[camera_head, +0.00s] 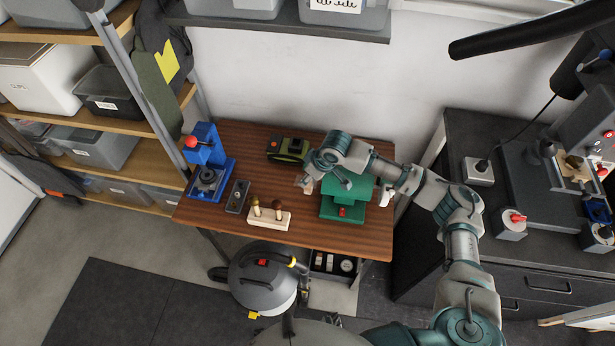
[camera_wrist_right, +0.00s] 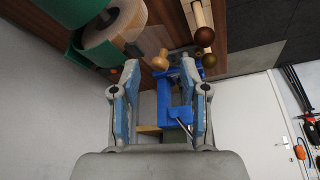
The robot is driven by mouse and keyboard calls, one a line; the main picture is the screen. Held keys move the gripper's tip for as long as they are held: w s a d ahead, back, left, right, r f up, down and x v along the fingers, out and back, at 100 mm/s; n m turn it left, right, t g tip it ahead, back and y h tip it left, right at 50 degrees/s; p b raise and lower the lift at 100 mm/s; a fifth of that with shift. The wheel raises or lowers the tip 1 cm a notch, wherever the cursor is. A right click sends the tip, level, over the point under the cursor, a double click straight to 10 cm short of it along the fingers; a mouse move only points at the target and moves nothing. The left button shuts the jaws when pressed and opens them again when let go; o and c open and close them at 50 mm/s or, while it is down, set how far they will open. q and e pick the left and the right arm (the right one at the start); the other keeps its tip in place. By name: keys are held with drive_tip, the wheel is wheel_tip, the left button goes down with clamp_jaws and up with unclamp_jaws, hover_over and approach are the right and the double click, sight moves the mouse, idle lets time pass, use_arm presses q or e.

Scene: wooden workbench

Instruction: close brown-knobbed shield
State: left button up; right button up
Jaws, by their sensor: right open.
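I cannot clearly make out a shield. A green machine (camera_head: 343,207) with a red button stands at the right of the wooden bench. A tan round part (camera_head: 306,184) sticks out on its left side and a pale one on its right. In the right wrist view a tan-rimmed wheel (camera_wrist_right: 117,33) sits beside green housing (camera_wrist_right: 92,12). A small light-brown knob (camera_wrist_right: 160,61) shows near it, above the gap between the fingers; what carries it is unclear. My right gripper (camera_wrist_right: 160,92) is open and empty. In the head view my wrist is over the machine. My left gripper is out of view.
A wooden block (camera_head: 270,219) with two brown-knobbed handles stands left of the green machine. A blue machine (camera_head: 207,165) is at the bench's left end, beside a dark switch box (camera_head: 237,196). A green-black device (camera_head: 289,149) lies at the back.

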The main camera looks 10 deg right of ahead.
drive_tip(key=shift+w+f, duration=0.2)
drive_tip(key=shift+f, duration=0.3)
drive_tip(key=shift+c, duration=0.3)
clamp_jaws()
drive_tip(key=shift+a, duration=0.1)
